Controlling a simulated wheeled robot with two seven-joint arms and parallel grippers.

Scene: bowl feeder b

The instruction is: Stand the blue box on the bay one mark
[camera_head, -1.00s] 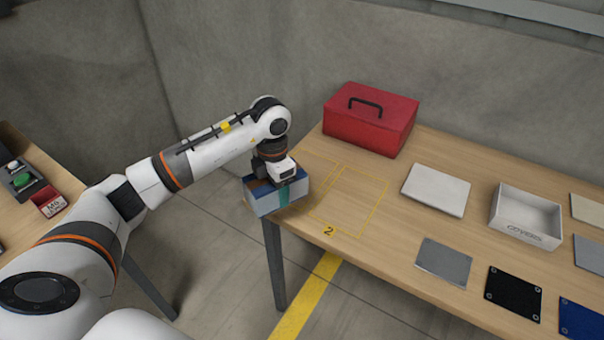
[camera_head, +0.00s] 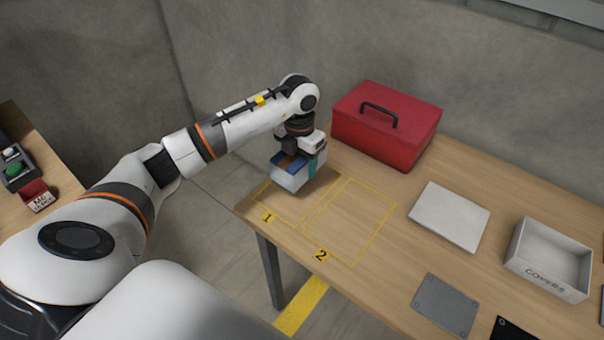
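The blue box (camera_head: 290,178), with pale sides and a teal band, is at the far left corner of the table. My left gripper (camera_head: 303,155) points down onto it and is shut on it; the fingertips are partly hidden by the box. The bay one mark (camera_head: 283,216) is a yellow outline with a "1" label at the table's left edge. The box overlaps the far part of this outline in the view and hides it. I cannot tell whether the box touches the table or hangs just above it. My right gripper is not in view.
The bay two outline (camera_head: 350,222) beside bay one is empty. A red toolbox (camera_head: 385,128) stands behind it. A white plate (camera_head: 449,215), a grey plate (camera_head: 445,305) and a white covers bin (camera_head: 548,259) are to the right. A wall runs behind the table.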

